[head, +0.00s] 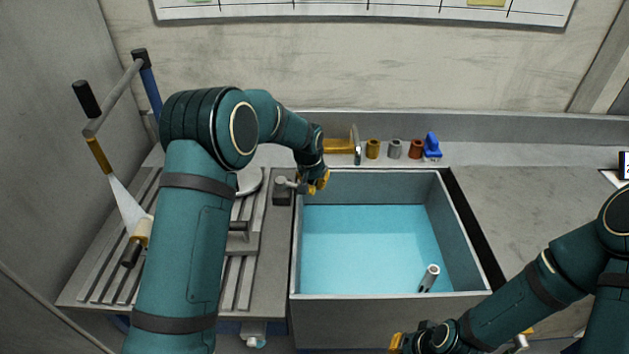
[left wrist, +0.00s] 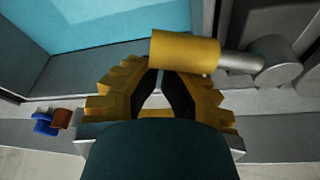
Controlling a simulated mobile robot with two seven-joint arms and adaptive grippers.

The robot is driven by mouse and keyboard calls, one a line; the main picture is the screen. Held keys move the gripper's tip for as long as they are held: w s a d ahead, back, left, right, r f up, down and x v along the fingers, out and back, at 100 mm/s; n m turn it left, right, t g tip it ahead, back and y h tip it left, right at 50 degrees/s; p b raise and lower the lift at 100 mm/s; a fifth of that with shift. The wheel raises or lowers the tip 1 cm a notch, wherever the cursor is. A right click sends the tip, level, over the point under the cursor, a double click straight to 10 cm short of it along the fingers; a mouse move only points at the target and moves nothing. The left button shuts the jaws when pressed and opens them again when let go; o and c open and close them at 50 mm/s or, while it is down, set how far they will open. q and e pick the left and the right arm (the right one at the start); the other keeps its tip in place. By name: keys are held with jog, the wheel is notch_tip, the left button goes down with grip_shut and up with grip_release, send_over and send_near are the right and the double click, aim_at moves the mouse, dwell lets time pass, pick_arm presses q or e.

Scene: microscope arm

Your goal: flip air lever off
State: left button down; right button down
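The air lever shows in the left wrist view as a yellow cylindrical handle (left wrist: 185,52) on a short grey rod, joined to a round grey pivot (left wrist: 275,60). In the head view its grey pivot (head: 281,187) stands at the left wall of the basin, with the rod pointing right. My left gripper (left wrist: 158,78) has its fingertips drawn together right beside the handle, on its far side. Nothing shows between them; whether they touch the handle I cannot tell. In the head view the left wrist partly hides the fingers and handle. My right gripper (head: 398,342) is at the bottom edge, partly cut off.
The basin (head: 370,180) holds blue water and a small white tube (head: 429,277). Small brown, grey and red pieces and a blue piece (head: 432,146) stand on the back ledge. A slatted rack (head: 100,275) is on the left. The right counter (head: 530,210) is mostly clear.

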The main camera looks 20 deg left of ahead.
pick_arm(q)
jog(key=shift+s+m, duration=0.3)
jog(key=shift+m, duration=0.1)
jog(key=shift+s+d+m+h+b, duration=0.1)
jog(key=shift+s+m+h+b, duration=0.3)
jog(key=shift+s+m, duration=0.55)
jog(key=s+a+m, duration=0.1)
jog(key=s+m, duration=0.1)
jog(key=m, duration=0.1)
jog(key=s+a+m+g+h, duration=0.1)
jog(key=s+m, duration=0.1)
jog(key=m, duration=0.1)
jog(key=s+a+m+g+h, duration=0.1)
jog(key=s+m, duration=0.1)
jog(key=m, duration=0.1)
jog(key=shift+s+m, duration=0.25)
jog(key=shift+s, duration=0.1)
jog(key=shift+s+a+m+p, duration=0.3)
jog(key=shift+s+a+m, duration=0.1)
jog(key=shift+s+a, duration=0.1)
jog(key=shift+f, duration=0.1)
